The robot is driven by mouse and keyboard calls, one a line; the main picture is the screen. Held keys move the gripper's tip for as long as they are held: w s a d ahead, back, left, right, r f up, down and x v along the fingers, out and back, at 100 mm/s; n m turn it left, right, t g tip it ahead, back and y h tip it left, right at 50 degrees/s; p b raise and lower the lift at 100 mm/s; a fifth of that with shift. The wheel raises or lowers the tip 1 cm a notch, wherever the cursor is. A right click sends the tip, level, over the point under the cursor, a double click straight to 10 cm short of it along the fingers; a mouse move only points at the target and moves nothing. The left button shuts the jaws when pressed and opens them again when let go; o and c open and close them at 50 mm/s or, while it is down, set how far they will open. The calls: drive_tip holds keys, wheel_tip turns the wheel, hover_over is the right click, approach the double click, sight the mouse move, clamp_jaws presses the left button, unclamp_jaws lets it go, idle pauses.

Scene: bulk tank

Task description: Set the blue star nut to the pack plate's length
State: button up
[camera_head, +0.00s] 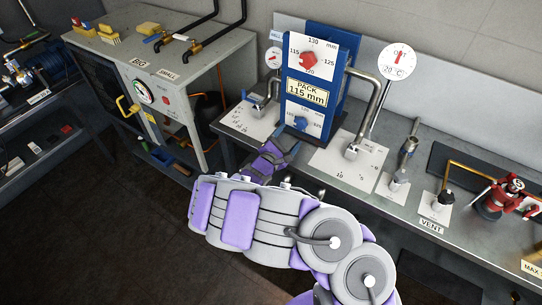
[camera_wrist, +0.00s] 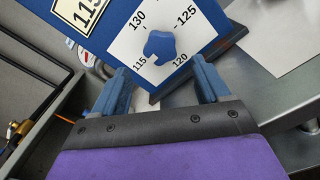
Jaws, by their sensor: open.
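The blue star nut (camera_head: 301,123) sits on the white lower dial of the blue panel (camera_head: 334,88). In the wrist view the nut (camera_wrist: 159,47) is centred on a dial marked 115, 120, 125 and 130; I cannot tell which mark it points to. The pack plate (camera_head: 307,92) above it reads PACK 115 mm; in the wrist view its edge (camera_wrist: 86,12) is partly cut off. My gripper (camera_head: 283,144) is open and empty just below and in front of the nut. In the wrist view the fingers (camera_wrist: 161,80) are apart on either side, short of the nut.
A red star nut (camera_head: 308,60) is on the upper dial. Bent metal pipes (camera_head: 372,92) flank the panel, with white cards on the bench. A round gauge (camera_head: 398,62) and a red valve (camera_head: 503,192) stand to the right. A grey cabinet (camera_head: 190,95) is left.

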drive_tip(key=p+v, duration=0.2)
drive_tip(key=v, duration=0.9)
drive_tip(key=shift+p, duration=0.3)
drive_tip(key=shift+w, duration=0.1)
drive_tip(key=s+d+r+m+g+h, duration=0.35)
drive_tip(key=d+r+m+g, duration=0.3)
drive_tip(key=d+r, duration=0.3)
drive_tip(key=s+d+r+m+g+h, duration=0.3)
drive_tip(key=s+d+r+m+g, duration=0.2)
drive_tip(key=d+r+m, duration=0.45)
drive_tip(key=s+d+m+g+y, duration=0.35)
drive_tip(key=s+d+g, duration=0.2)
drive_tip(key=s, duration=0.65)
drive_tip(key=s+a+m+y, duration=0.2)
drive_tip(key=s+a+y, duration=1.1)
drive_tip(key=s, duration=0.4)
drive_tip(key=shift+s+a+t+y, duration=0.3)
drive_tip(key=shift+s+a, duration=0.1)
